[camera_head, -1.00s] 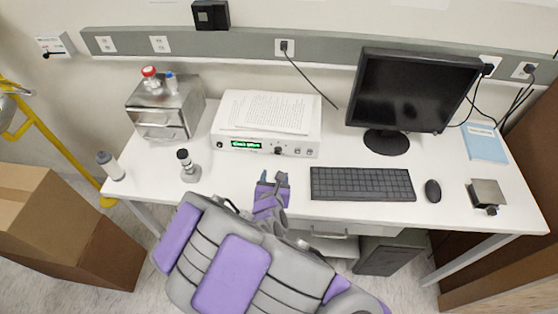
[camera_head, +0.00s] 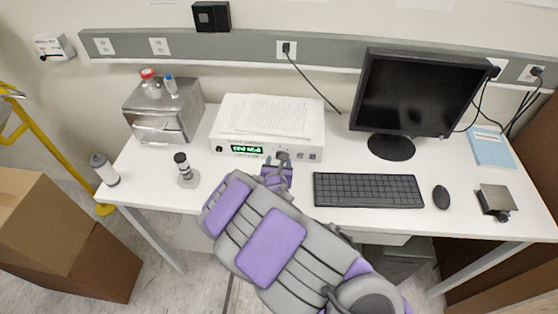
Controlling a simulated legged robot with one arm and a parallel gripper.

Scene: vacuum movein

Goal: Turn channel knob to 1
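A white instrument box (camera_head: 236,136) stands on the desk, with a green lit display (camera_head: 247,149) on its front. A small dark knob (camera_head: 219,149) is at the left end of that front. The knob right of the display is mostly hidden behind my fingers, and no channel markings are legible. My gripper (camera_head: 276,159) is right at the box's front, just right of the display, over that hidden knob. Its two fingers appear apart; whether they touch the knob cannot be told.
Open papers (camera_head: 268,114) lie on the box. A keyboard (camera_head: 368,189), mouse (camera_head: 441,197) and monitor (camera_head: 420,92) are to the right. A small upright instrument (camera_head: 186,171), a bottle (camera_head: 104,169) and a metal box (camera_head: 164,112) are to the left. Cardboard boxes (camera_head: 70,230) stand at lower left.

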